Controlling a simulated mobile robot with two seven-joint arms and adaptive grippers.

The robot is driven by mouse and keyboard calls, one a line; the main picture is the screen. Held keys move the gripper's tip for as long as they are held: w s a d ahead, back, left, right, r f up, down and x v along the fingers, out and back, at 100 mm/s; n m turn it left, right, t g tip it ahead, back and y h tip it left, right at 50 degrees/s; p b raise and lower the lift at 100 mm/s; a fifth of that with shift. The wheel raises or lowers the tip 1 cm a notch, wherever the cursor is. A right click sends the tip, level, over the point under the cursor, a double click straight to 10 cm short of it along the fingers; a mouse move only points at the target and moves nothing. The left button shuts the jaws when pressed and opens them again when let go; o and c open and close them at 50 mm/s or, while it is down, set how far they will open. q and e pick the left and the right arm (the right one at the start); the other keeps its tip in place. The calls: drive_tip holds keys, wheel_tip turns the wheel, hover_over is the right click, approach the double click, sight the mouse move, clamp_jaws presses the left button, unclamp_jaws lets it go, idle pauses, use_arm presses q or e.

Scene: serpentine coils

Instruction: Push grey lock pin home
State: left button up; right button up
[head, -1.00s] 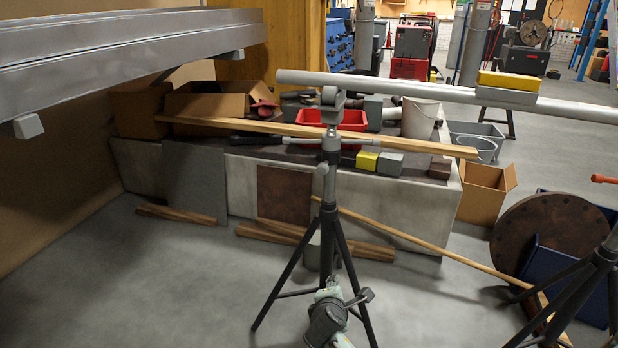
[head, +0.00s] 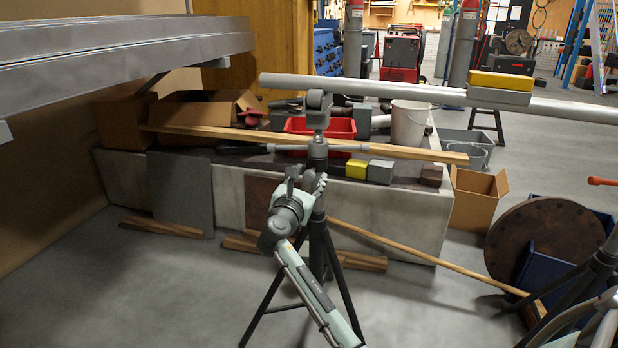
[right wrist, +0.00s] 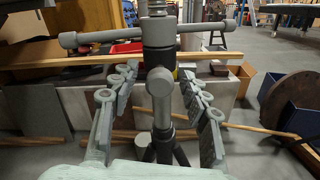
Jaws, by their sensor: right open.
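The grey lock pin (right wrist: 160,83) shows in the right wrist view as a round-ended knob sticking out from the stand's upright, below the cross handle. My right gripper (right wrist: 165,80) is open, with one finger on each side of the pin and gaps between. I cannot tell how deep the pin sits. In the head view my right gripper (head: 306,183) is in front of the grey stand post (head: 318,150) and hides the pin. My left gripper is not in view.
The stand's top roller carries a long grey pipe (head: 400,90) with a yellow-topped block (head: 503,82) on it. The cross handle (right wrist: 92,39) is just above the gripper. A low bench (head: 390,215) with clutter stands behind. A second stand (head: 575,285) is at right.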

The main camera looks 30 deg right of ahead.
drive_tip(key=shift+w+d, duration=0.15)
drive_tip(key=shift+d, duration=0.1)
drive_tip(key=shift+c, duration=0.3)
clamp_jaws()
